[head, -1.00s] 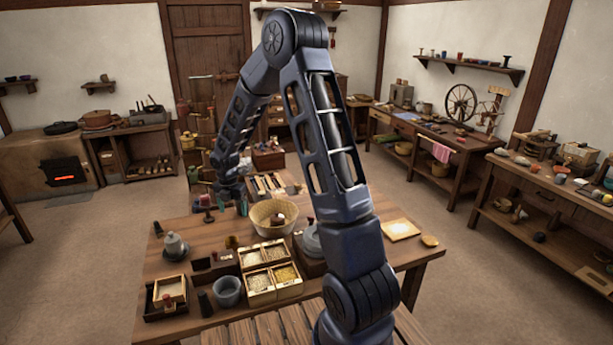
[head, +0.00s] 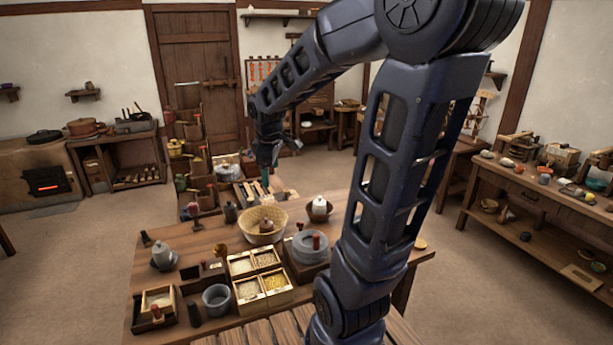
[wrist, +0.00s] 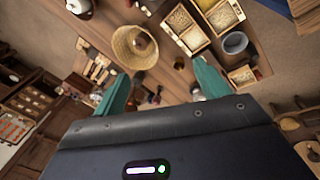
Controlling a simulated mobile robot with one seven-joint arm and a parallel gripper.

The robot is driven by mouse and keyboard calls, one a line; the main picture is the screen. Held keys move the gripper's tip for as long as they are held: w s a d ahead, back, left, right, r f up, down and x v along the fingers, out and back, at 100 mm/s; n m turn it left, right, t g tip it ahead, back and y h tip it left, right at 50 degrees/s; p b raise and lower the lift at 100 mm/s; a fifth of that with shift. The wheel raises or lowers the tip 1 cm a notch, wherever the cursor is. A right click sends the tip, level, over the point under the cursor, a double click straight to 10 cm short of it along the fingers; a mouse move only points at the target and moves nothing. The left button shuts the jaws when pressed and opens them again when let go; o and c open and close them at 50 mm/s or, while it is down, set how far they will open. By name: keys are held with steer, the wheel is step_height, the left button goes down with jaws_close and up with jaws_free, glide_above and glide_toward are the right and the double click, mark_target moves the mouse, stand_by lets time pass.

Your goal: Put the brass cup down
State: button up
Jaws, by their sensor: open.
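My gripper (head: 268,165) is above the far end of the wooden table (head: 190,262), its teal fingertips pointing down. In the wrist view the two teal fingers (wrist: 160,85) are spread apart, with nothing held between them. A small brass-coloured vessel (head: 220,250), which looks like the brass cup, stands on the table left of the wicker basket. It seems to show in the wrist view too (wrist: 178,63), small and beyond the fingertips. My gripper is well apart from it.
The wicker basket (head: 262,236) stands mid-table. Nearby are grain boxes (head: 246,290), a grey bowl (head: 216,300), a lidded grey pot (head: 164,256) and a round quern-like stone (head: 310,246). Bare wood shows at the table's left side.

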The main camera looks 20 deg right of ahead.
steer(key=s+d+r+m, duration=0.2)
steer(key=s+m, duration=0.3)
steer(key=s, duration=0.3)
steer(key=s+d+r+m+t, duration=0.1)
steer(key=s+d+r+m, duration=0.1)
steer(key=s+m, duration=0.4)
steer(key=shift+s+d+t+y, duration=0.3)
steer(key=shift+s+d, duration=0.25)
steer(key=shift+s, duration=0.35)
